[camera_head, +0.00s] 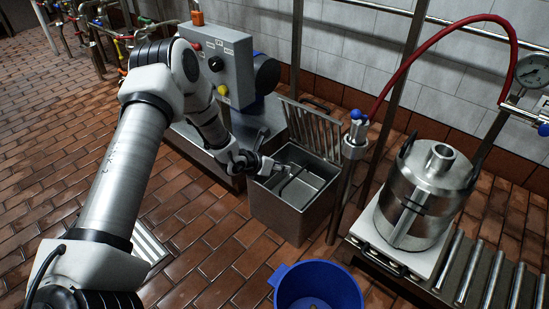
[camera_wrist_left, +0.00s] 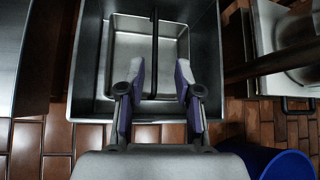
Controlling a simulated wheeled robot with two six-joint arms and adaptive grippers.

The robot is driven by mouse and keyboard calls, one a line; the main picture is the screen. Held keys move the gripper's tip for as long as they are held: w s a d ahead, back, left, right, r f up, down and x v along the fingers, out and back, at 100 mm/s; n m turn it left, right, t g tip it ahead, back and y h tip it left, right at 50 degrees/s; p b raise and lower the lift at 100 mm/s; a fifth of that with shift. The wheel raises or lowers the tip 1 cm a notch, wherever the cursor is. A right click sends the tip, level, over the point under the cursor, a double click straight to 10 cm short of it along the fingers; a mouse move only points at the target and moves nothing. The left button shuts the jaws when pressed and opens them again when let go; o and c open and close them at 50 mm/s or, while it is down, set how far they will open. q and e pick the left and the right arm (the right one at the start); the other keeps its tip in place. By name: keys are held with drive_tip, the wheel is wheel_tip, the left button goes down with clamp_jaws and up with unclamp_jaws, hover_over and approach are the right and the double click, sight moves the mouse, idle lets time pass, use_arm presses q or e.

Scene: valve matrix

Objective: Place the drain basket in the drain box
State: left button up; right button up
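The drain box (camera_head: 285,216) is an open grey metal box on the floor in the head view. Its slotted lid (camera_head: 313,128) stands raised at the back. The drain basket (camera_head: 306,184), a lighter metal tray, sits inside the box; the left wrist view shows the basket (camera_wrist_left: 133,50) within the box walls (camera_wrist_left: 86,60). A thin dark handle bar (camera_wrist_left: 155,45) crosses the basket. My left gripper (camera_head: 278,169) is over the near left part of the box. In the left wrist view, its fingers (camera_wrist_left: 157,95) are apart, with the bar's end between them and no visible contact. My right gripper is out of view.
A blue bucket (camera_head: 318,288) stands in front of the box. A metal vessel (camera_head: 425,195) sits on the roller conveyor at right. A post with a blue top (camera_head: 355,140) rises beside the box. A control panel (camera_head: 222,62) stands behind my left arm.

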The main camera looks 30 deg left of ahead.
use_arm(q)
drive_tip(key=s+d+f+m+g, duration=0.3)
drive_tip(key=s+m+g, duration=0.15)
drive_tip(key=s, duration=0.45)
drive_tip(key=s+d+f+m+g, duration=0.3)
drive_tip(key=s+m, duration=0.2)
drive_tip(key=s, duration=0.4)
drive_tip(key=s+d+f+m+g, duration=0.3)
drive_tip(key=s+m, duration=0.1)
drive_tip(key=s, duration=0.4)
drive_tip(key=s+a+f+m+g+y, duration=0.1)
drive_tip(key=s+a+m+y, duration=0.3)
drive_tip(key=s+m, duration=0.85)
drive_tip(key=d+m+t+h, duration=0.1)
drive_tip(key=d+m, duration=0.5)
drive_tip(key=m, duration=0.3)
drive_tip(key=shift+w+d+t+p, duration=0.15)
drive_tip(key=shift+d+t+p, duration=0.15)
drive_tip(key=shift+d+t, duration=0.05)
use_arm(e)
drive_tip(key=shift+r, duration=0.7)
